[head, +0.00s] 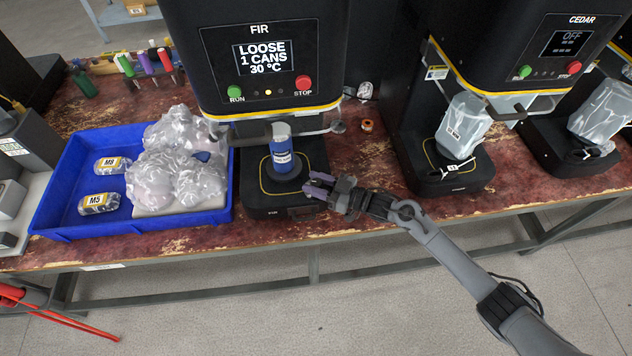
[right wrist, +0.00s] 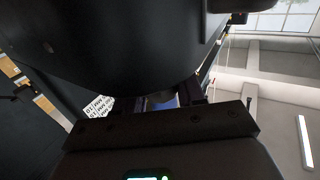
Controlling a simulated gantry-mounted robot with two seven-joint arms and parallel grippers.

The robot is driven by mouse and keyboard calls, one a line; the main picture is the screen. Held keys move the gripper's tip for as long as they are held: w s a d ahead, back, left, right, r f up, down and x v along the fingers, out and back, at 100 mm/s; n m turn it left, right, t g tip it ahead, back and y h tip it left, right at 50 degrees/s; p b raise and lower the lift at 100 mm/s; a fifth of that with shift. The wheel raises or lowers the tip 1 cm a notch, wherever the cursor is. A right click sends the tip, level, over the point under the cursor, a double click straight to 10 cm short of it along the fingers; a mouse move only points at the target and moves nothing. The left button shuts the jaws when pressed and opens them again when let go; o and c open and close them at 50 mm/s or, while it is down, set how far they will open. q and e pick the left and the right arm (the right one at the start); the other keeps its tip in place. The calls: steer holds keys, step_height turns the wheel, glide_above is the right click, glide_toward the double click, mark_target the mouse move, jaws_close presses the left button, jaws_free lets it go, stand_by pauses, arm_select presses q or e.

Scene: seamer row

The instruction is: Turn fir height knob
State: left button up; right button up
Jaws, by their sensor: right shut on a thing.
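The FIR machine (head: 270,45) stands at the top centre of the head view. Its screen (head: 264,57) reads LOOSE, 1 CANS, 30 °C. A blue can (head: 282,158) stands upright on its base plate (head: 262,190). My right gripper (head: 318,187) comes in from the right and is low at the right front of this base, beside the can. Its purple-tipped fingers are shut on the FIR height knob, which they largely hide. In the right wrist view dark machine parts fill the left and top, and the gripper's fingers (right wrist: 168,98) are partly hidden. My left gripper is out of view.
The CEDAR machine (head: 500,50), screen OFF, stands to the right with a clear-wrapped container (head: 463,123). An orange roll (head: 367,126) lies between the machines.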

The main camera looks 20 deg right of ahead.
steer(key=shift+r+m+t+h+p, duration=0.2)
steer(key=shift+m+t+h+p, duration=1.25)
steer(key=shift+p, duration=0.8)
steer(key=m+t+h+p, duration=0.1)
steer(key=m+h, duration=0.1)
steer(key=h, duration=0.1)
steer(key=shift+f, duration=0.1)
steer(key=shift+f+m+t+h+p, duration=0.1)
steer(key=shift+m+t+h+p, duration=0.35)
steer(key=shift+h, duration=0.5)
steer(key=shift+d, duration=0.1)
steer(key=o, duration=0.9)
steer(key=shift+o, duration=0.2)
steer(key=shift+s, duration=0.1)
steer(key=p+v, duration=0.1)
steer(key=v, duration=0.9)
steer(key=shift+s+p, duration=0.25)
steer(key=shift+p, duration=0.15)
